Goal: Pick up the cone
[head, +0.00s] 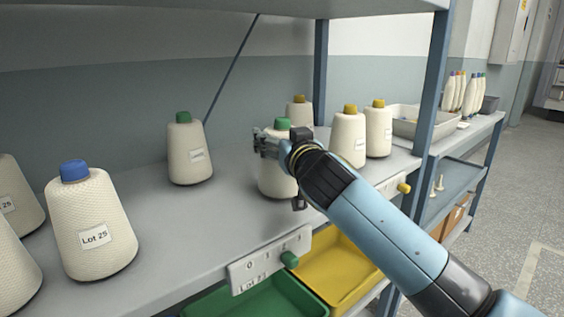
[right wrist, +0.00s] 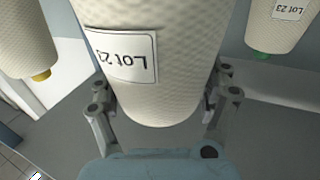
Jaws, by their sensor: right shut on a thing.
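A cream cone with a green top (head: 272,178) stands upright in the middle of the head view, partly hidden by my right gripper (head: 274,147). In the right wrist view the cone (right wrist: 155,85) sits between the two fingers (right wrist: 160,105) and shows a "Lot 23" label. My right gripper is shut on this cone. I cannot tell whether its base touches the shelf (head: 225,215). My left gripper is not in view.
Another green-topped cone (head: 190,152) stands to the left. A blue-topped "Lot 25" cone (head: 92,225) is nearer. Yellow-topped cones (head: 348,138) stand behind on the right. A shelf post (head: 431,85) rises at right. Green (head: 265,298) and yellow (head: 335,265) bins lie below.

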